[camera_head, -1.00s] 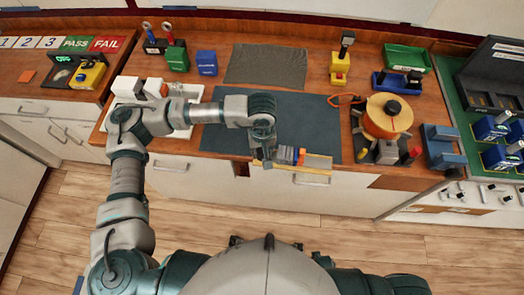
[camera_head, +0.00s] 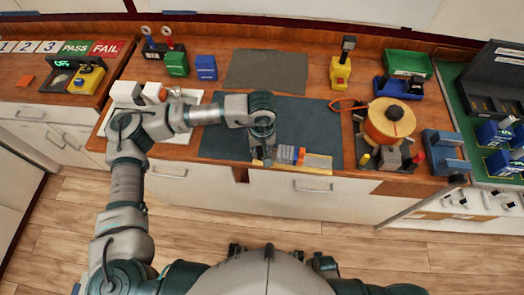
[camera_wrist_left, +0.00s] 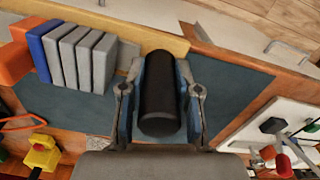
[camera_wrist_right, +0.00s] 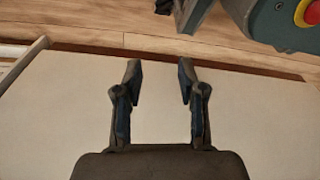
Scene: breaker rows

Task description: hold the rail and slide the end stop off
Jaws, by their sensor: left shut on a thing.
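In the left wrist view my left gripper (camera_wrist_left: 160,95) is shut on a black cylindrical grip (camera_wrist_left: 159,90), with a blue-padded finger on each side. Beside the grip stands a row of grey blocks (camera_wrist_left: 88,58), then a blue block (camera_wrist_left: 56,55). An orange block (camera_wrist_left: 14,62), which looks like the end stop, is at the far end. In the head view my left gripper (camera_head: 262,150) is at the left end of this row, at the counter's front edge. My right gripper (camera_wrist_right: 158,85) is open and empty.
A yellow strip (camera_head: 318,162) runs along the dark mat's (camera_head: 225,142) front edge. To the right are an orange spool (camera_head: 389,122) and a blue stand (camera_head: 445,152). Only a pale surface (camera_wrist_right: 155,110) lies in front of my right gripper.

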